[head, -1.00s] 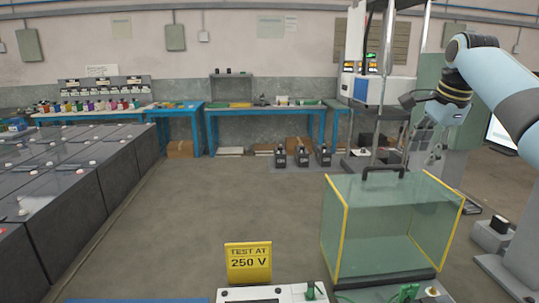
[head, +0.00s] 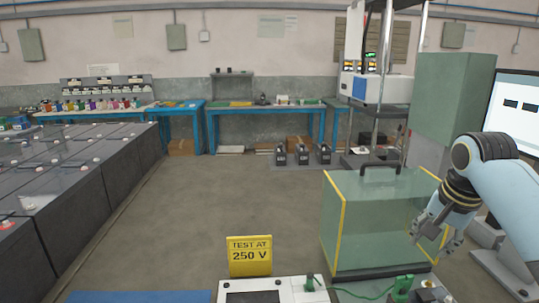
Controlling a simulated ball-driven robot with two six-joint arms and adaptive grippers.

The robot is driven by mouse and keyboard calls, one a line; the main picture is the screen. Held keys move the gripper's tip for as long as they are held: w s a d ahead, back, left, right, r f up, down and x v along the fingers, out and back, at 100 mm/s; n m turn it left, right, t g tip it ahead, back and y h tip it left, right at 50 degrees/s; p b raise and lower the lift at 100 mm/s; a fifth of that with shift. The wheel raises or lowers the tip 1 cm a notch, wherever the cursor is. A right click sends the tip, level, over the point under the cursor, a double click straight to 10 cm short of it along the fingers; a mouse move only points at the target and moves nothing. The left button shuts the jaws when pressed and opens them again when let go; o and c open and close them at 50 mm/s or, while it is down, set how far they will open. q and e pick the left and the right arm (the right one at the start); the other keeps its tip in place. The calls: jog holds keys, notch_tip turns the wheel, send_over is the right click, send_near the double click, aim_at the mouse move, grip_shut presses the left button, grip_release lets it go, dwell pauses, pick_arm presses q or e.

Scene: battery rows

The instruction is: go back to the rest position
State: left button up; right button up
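My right gripper (head: 436,238) is at the right in the head view, its arm coming in from the right edge. Its fingers point down and look spread, with nothing seen between them. It is at the right side of the glass box with yellow edges (head: 345,218) and overlaps it in the picture; I cannot tell whether they touch. The box has a black handle (head: 380,169) on top. My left gripper is not in view.
A yellow sign (head: 249,256) reading "TEST AT 250 V" stands behind a white instrument (head: 285,284) at the front. A green clip (head: 404,284) lies before the box. Dark battery rows (head: 77,205) fill the left. The middle floor is clear.

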jog(key=s+a+f+n, duration=0.25)
jog(key=s+n, duration=0.35)
jog(key=s, duration=1)
jog(key=s+a+f+n, duration=0.1)
jog(key=s+a+n, duration=0.3)
jog(key=s, duration=1.2)
jog(key=s+d+f+g+b, duration=0.15)
jog(key=f+b, duration=0.25)
jog(key=f, duration=1.3)
jog(key=s+d+f+b, duration=0.1)
jog(key=d+f+b, duration=0.25)
jog(key=f, duration=1.35)
jog(key=s+f+g+b, duration=0.1)
jog(key=s+f+b, duration=0.5)
jog(key=s+f, duration=1.1)
notch_tip(320, 180, down, 4)
jog(key=shift+s+n, duration=0.3)
jog(key=shift+s, duration=0.1)
